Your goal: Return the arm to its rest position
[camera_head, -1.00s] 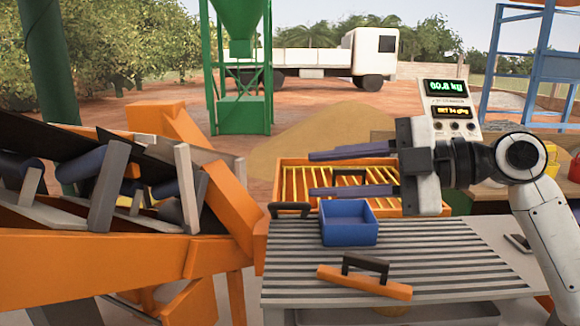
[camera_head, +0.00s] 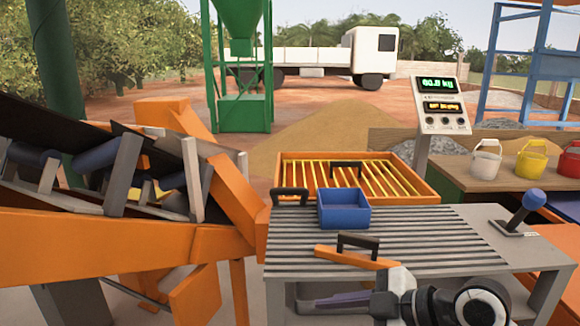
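My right gripper (camera_head: 345,301) is low at the bottom of the head view, in front of the slatted table's near edge. Its fingers point left and nothing shows between them; the gap between them cannot be made out from this angle. The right arm comes in from the bottom right. My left gripper is not in view.
A blue bin (camera_head: 343,209) and an orange tool with a dark handle (camera_head: 355,258) sit on the slatted table (camera_head: 440,240). Behind is an orange slatted tray (camera_head: 425,190). At right are a blue-knobbed lever (camera_head: 531,200) and several buckets. An orange conveyor (camera_head: 120,245) fills the left.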

